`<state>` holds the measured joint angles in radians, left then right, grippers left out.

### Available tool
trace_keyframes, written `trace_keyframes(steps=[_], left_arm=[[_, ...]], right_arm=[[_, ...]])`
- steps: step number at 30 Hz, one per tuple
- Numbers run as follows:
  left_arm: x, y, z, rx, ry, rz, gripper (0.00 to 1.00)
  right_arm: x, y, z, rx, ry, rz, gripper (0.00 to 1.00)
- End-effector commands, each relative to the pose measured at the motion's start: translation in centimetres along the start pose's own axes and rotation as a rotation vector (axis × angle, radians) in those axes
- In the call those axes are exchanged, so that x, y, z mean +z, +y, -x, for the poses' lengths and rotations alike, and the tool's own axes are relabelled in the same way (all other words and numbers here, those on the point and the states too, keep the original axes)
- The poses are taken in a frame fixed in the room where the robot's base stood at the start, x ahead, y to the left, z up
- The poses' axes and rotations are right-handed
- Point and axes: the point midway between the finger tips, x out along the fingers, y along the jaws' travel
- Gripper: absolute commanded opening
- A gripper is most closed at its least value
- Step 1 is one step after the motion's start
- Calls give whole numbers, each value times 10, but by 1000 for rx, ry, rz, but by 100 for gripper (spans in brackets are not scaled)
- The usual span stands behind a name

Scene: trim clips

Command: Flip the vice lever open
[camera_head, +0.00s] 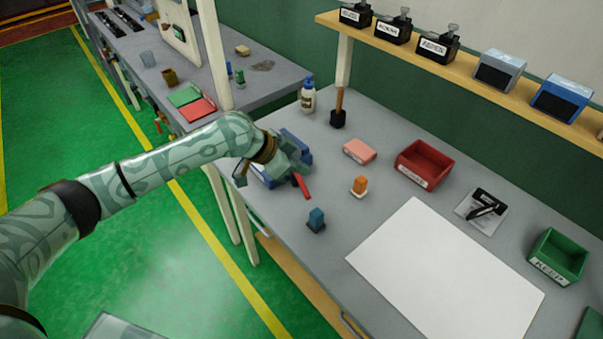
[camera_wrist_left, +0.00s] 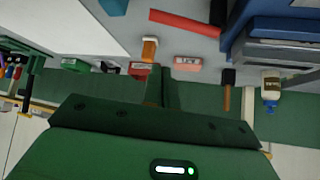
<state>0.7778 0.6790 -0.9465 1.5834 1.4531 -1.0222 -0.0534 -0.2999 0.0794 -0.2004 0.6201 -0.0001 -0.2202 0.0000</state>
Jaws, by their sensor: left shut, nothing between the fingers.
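The blue vice (camera_head: 297,141) sits at the left end of the grey bench and is partly hidden behind my left gripper. Its red lever (camera_head: 302,186) sticks out at the gripper's lower right. In the left wrist view the red lever (camera_wrist_left: 184,20) lies across the top, beside the blue and grey vice (camera_wrist_left: 280,38). My left gripper (camera_head: 291,165) is over the vice, close to the lever. Its fingers (camera_wrist_left: 160,87) are shut with nothing between them, apart from the lever in the wrist view. My right gripper is not in view.
A blue block (camera_head: 316,220), an orange block (camera_head: 359,186) and a pink block (camera_head: 359,151) stand near the vice. A red bin (camera_head: 425,165), a white sheet (camera_head: 445,275) and a green bin (camera_head: 558,257) are further right. A bottle (camera_head: 308,97) and a wooden-handled tool (camera_head: 339,108) stand behind.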

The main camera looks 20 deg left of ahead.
Motion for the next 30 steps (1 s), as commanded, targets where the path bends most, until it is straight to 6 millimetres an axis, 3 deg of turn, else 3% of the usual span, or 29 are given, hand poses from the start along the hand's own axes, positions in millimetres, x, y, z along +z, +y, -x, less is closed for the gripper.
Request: trace_keyframes(steps=[12, 21, 30], left_arm=[[2, 1, -89, 2, 0, 1, 0], [30, 0, -67, 0, 0, 0, 0], [34, 0, -65, 0, 0, -1, 0]], right_arm=[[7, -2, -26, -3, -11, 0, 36], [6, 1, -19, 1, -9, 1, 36], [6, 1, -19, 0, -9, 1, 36]])
